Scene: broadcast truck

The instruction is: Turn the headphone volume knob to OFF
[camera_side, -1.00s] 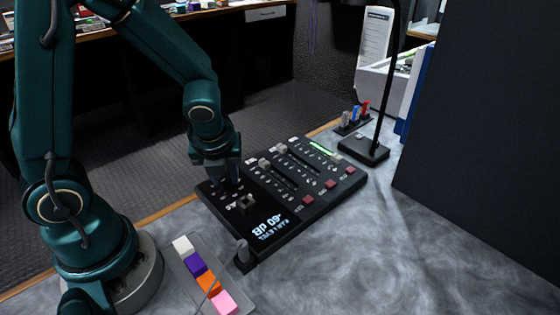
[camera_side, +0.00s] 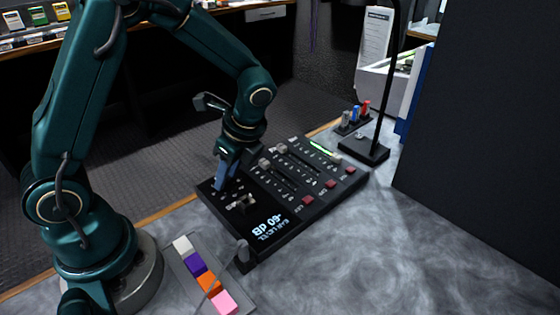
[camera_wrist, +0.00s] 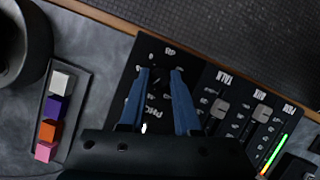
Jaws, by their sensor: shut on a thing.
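The black control panel (camera_side: 290,208) lies on the grey worktop; it also shows in the wrist view (camera_wrist: 206,82). The dark headphone volume knob (camera_wrist: 161,76) is at the panel's far left corner, between my fingers. Its pointer is too dark to read. My gripper (camera_side: 222,182) points down onto that corner, its blue fingers shut on the knob. The fingers also show in the wrist view (camera_wrist: 161,72), one on each side of the knob. The knob is hidden behind them in the side view. The panel display (camera_side: 268,226) appears upside down and seems to read -60 dB.
A grey lever-like control (camera_side: 242,204) stands on the panel close to my fingers, with faders (camera_side: 282,150) to the right. A tray of coloured blocks (camera_side: 208,275) lies in front. A black lamp stand (camera_side: 364,150) stands behind right.

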